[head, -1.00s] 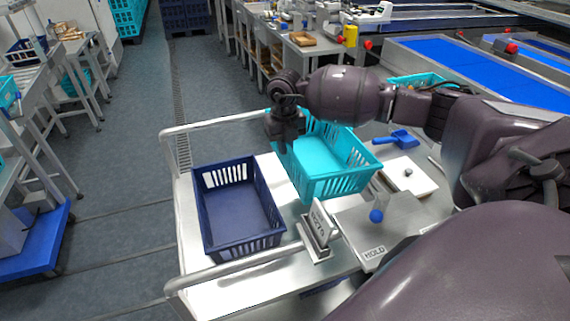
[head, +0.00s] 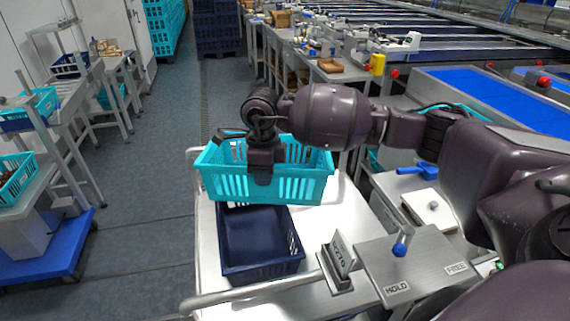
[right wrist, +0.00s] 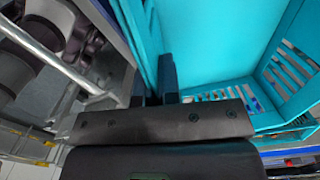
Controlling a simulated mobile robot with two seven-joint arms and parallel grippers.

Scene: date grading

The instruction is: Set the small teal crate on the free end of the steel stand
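The small teal crate (head: 303,187) hangs upright and looks empty, held above the far end of the steel stand (head: 318,222). My right gripper (head: 262,178) is shut on its near wall. In the right wrist view the fingers (right wrist: 160,80) pinch the wall of the teal crate (right wrist: 215,40). A navy crate (head: 265,270) rests on the stand, and the teal crate hides its far edge. I cannot tell the exact gap between the two crates. My left gripper is not in view.
A sign block (head: 340,262) stands right of the navy crate. A plate marked HOLD and FREE carries a blue-knobbed part (head: 400,248). A blue scoop (head: 420,172) and white board (head: 428,208) lie behind. A rail (head: 250,292) edges the stand's front.

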